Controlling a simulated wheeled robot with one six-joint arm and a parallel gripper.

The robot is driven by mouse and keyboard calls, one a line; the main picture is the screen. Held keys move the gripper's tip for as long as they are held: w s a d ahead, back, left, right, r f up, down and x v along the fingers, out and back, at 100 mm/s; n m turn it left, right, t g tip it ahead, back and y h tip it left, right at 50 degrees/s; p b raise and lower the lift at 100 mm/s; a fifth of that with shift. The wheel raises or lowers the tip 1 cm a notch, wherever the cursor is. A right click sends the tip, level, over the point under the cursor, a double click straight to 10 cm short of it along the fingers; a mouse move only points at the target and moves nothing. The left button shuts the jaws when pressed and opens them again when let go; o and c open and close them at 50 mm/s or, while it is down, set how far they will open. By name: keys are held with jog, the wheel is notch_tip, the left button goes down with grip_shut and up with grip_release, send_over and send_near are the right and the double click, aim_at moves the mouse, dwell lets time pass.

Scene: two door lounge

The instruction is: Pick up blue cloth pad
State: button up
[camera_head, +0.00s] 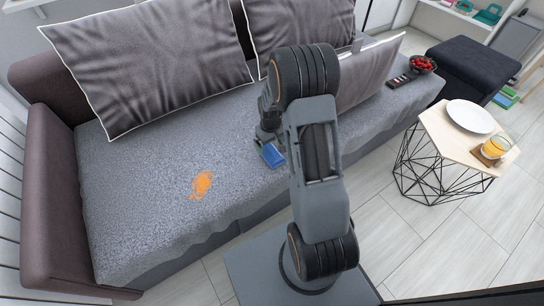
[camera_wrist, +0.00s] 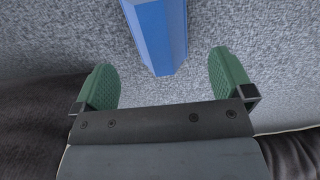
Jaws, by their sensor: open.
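The blue cloth pad (camera_head: 271,155) lies on the grey sofa seat, near its front edge and beside my arm. In the wrist view the blue pad (camera_wrist: 158,34) is at the top centre, beyond the fingertips and cut off by the frame edge. In the head view my gripper (camera_head: 268,138) is mostly hidden behind my arm, close to the pad.
The grey sofa (camera_head: 140,190) has large cushions (camera_head: 150,60) along its back. An orange stain (camera_head: 202,185) marks the seat left of the pad. A remote (camera_head: 403,80) and a red bowl (camera_head: 423,65) are at the right. A side table (camera_head: 450,130) holds a plate and a drink.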

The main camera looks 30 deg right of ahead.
aim_at(271, 148)
jog(key=shift+s+f+b, duration=0.1)
jog(key=shift+f+b, duration=1.25)
jog(key=shift+f, duration=1.35)
jog(key=shift+c, duration=0.4)
jog(key=c, duration=0.9)
jog(key=shift+r, duration=0.2)
jog(key=shift+c, duration=0.2)
jog(key=shift+r, duration=0.3)
notch_tip(271, 148, up, 2)
jog(key=shift+r+p, duration=0.1)
jog(key=shift+p, duration=0.6)
jog(key=s+d+r+p, duration=0.5)
jog(key=s+d+r, duration=0.2)
jog(key=s+r, duration=0.3)
jog(key=shift+s+d, duration=0.15)
jog(key=shift+s, duration=0.8)
